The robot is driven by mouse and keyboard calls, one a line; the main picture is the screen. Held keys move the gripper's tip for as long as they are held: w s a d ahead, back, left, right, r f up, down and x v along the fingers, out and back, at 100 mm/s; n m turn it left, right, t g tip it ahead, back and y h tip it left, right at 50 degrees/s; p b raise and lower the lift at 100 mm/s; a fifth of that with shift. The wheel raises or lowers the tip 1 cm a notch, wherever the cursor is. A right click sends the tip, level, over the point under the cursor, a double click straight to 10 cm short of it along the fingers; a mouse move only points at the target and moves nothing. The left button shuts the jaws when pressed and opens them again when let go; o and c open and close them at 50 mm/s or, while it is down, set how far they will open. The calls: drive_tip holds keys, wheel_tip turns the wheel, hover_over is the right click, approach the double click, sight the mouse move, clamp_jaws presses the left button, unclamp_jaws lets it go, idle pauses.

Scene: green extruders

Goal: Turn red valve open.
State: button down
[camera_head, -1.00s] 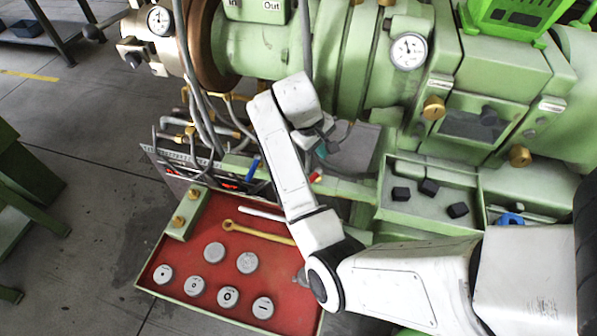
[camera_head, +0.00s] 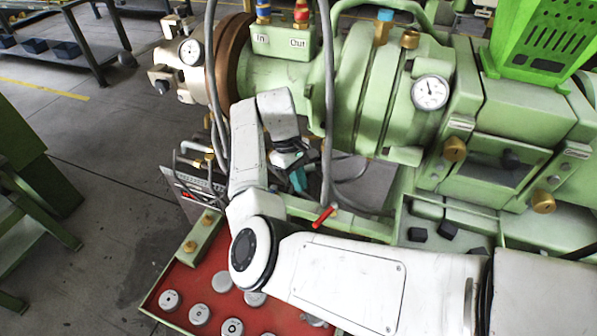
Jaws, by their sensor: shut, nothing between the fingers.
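A red valve (camera_head: 301,13) with a brass base stands upright on the green block, above the "Out" label, at the top of the head view. A blue valve (camera_head: 263,12) stands to its left above "In". A small red lever (camera_head: 323,215) also shows lower down, near the green frame and behind my arm. My gripper (camera_head: 299,182) points down beside a grey cable, below the red valve in the picture and above and left of the red lever. It is shut and touches neither visibly. Its fingertips are small and partly unclear.
The green extruder (camera_head: 275,75) with a gauge (camera_head: 430,92) fills the back. Grey cables (camera_head: 328,110) hang close to my gripper. A red tray (camera_head: 185,275) with several grey discs lies below. A green bin (camera_head: 425,215) with black blocks is at the right.

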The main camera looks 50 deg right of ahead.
sight(325, 216)
drive_tip(key=s+f+p, duration=0.2)
drive_tip(key=s+f, duration=0.3)
drive_tip(key=shift+s+f, duration=0.25)
drive_tip(key=shift+f, duration=0.1)
